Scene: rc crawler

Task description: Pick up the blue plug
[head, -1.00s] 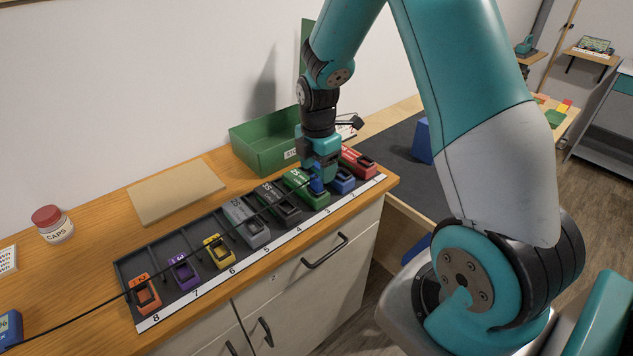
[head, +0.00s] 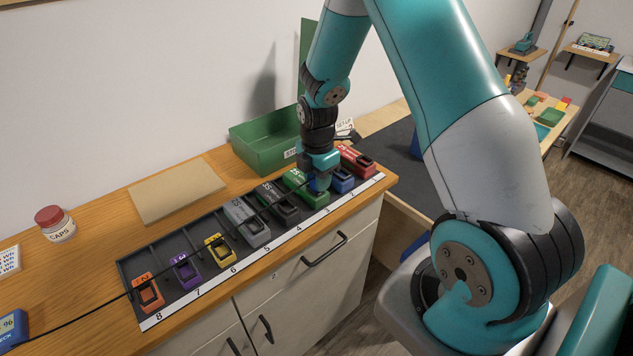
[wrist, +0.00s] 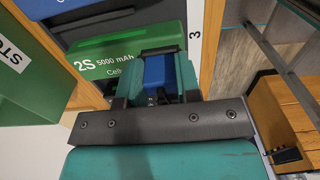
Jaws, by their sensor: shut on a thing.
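My gripper (head: 318,182) is low over the green battery pack (head: 297,178) at slot 3 of the rack. In the wrist view the blue plug (wrist: 156,72) is between the two fingers of my gripper (wrist: 154,86), which is shut on it. The green pack, marked 2S 5000 mAh (wrist: 122,62), lies right beyond the plug. In the head view the fingers mostly hide the plug. I cannot tell whether the plug sits in the pack's socket or just above it.
A blue pack (head: 342,181) and a red pack (head: 356,160) sit close to the right of my gripper. Grey, yellow, purple and orange packs fill slots to the left. A green bin (head: 262,148) stands behind. A black cable runs across the rack.

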